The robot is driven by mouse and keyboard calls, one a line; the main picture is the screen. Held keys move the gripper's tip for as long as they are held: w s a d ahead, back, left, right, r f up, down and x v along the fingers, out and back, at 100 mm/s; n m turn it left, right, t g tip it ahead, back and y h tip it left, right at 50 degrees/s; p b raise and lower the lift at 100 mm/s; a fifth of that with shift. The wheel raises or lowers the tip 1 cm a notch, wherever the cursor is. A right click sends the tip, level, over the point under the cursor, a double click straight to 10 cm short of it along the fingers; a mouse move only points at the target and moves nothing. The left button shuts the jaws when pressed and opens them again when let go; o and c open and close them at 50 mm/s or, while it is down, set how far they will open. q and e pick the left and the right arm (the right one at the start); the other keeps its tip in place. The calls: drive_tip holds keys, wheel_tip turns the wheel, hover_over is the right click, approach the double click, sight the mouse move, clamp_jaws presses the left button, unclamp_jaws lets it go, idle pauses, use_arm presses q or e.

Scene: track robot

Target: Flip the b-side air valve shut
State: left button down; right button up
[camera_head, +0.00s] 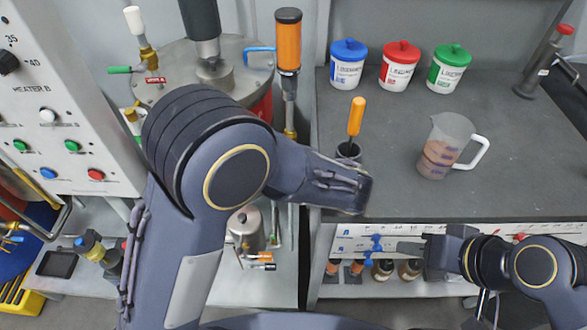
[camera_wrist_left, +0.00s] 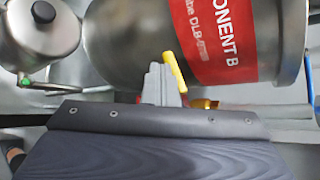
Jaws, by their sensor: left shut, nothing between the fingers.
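A yellow lever handle (camera_wrist_left: 175,72) shows in the left wrist view, in front of the steel tank (camera_wrist_left: 135,40) with the red "COMPONENT B" label (camera_wrist_left: 215,40). It slants up and to the left; it appears to be a valve lever, though its valve body is hidden. My left gripper (camera_wrist_left: 162,84) is shut and empty, its grey fingers right beside the lever's left side. I cannot tell if they touch it. In the head view the left gripper is hidden behind my own arm. My right gripper (camera_head: 405,247) is by the shelf front, away from the tank; its opening is unclear.
In the head view, a grey bench (camera_head: 400,200) holds labelled tubs (camera_head: 400,68) and a measuring jug (camera_head: 445,145). A control panel (camera_head: 75,100) stands at left.

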use_arm(q)
drive_tip(key=shift+d, duration=0.1)
idle(0.3)
drive_tip(key=shift+d+r, duration=0.3)
drive_tip(key=shift+d, duration=0.4)
drive_tip(key=s+d+r, duration=0.1)
drive_tip(key=s+r, duration=1.2)
drive_tip(key=s, duration=0.1)
idle(0.3)
